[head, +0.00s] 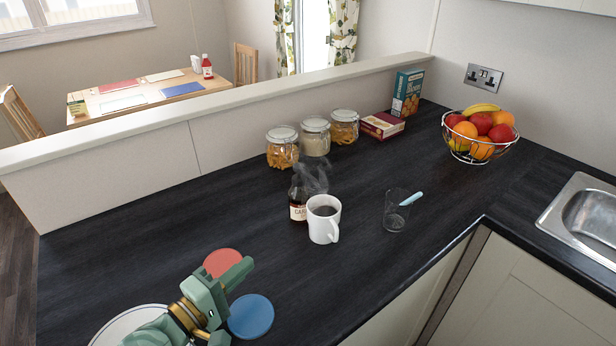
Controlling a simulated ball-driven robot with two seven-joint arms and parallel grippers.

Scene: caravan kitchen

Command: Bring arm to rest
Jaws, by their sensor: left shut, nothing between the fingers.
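My left gripper (236,274) comes in at the bottom left of the head view, green with a brass-coloured ring at the wrist. Its fingers are shut with nothing between them. It is over the dark worktop (150,240), between a red disc (222,261) and a blue disc (251,316), and partly covers both in the picture. I cannot tell its height above them. A white plate (108,330) is partly hidden behind my left arm. My right gripper is not in view.
A steaming white mug (323,222) of dark drink stands beside a brown bottle (298,198). A glass (396,214) with a light-blue stick is to their right. Jars (315,138), boxes and a fruit bowl (480,150) are farther back. The sink (588,215) is at right.

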